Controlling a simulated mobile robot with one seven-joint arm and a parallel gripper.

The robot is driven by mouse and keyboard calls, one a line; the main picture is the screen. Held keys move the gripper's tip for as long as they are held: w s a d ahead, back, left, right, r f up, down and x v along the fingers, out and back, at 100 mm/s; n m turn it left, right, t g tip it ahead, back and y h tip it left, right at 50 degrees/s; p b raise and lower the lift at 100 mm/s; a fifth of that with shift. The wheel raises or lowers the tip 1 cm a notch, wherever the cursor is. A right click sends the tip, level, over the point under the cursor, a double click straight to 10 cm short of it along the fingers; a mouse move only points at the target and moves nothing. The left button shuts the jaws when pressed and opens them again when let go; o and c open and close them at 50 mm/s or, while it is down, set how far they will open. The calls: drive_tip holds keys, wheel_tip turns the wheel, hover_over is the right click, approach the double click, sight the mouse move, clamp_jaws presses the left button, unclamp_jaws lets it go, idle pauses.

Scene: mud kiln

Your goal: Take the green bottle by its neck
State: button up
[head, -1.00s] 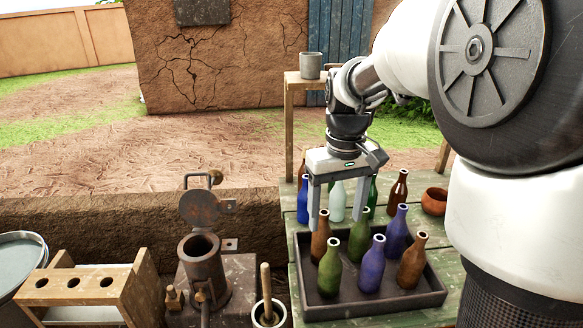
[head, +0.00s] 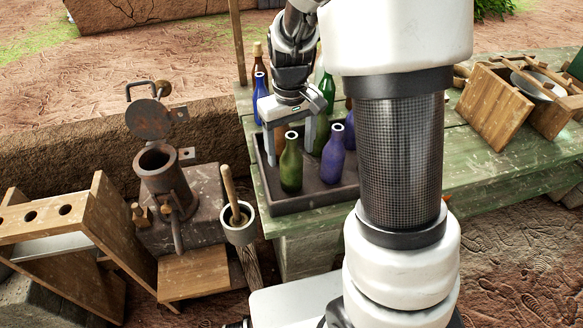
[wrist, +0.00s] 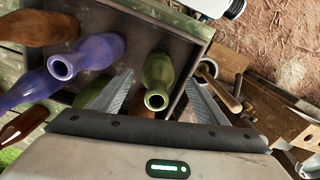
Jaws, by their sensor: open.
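A green bottle (head: 291,168) stands upright at the front left of the dark tray (head: 318,202). My gripper (head: 289,152) is open over the tray, pointing down, with one finger on each side of this bottle's neck in the head view. In the wrist view the bottle (wrist: 158,73) shows between the two open fingers (wrist: 159,78), its mouth towards the camera, with a gap to each finger. A second green bottle (wrist: 94,97) is partly hidden behind the left finger there.
Blue-purple bottles (head: 333,158) (wrist: 98,48) and a brown bottle (wrist: 40,27) stand close by in the tray. More bottles stand on the green table (head: 470,160) behind it. A mortar with pestle (head: 238,228) and a rusty metal press (head: 165,180) are left of the tray.

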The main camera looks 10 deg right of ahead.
wheel_tip(320, 180, down, 4)
drive_tip(key=shift+w+d+r, duration=0.1)
drive_tip(key=shift+w+d, duration=0.05)
drive_tip(key=c, duration=1.2)
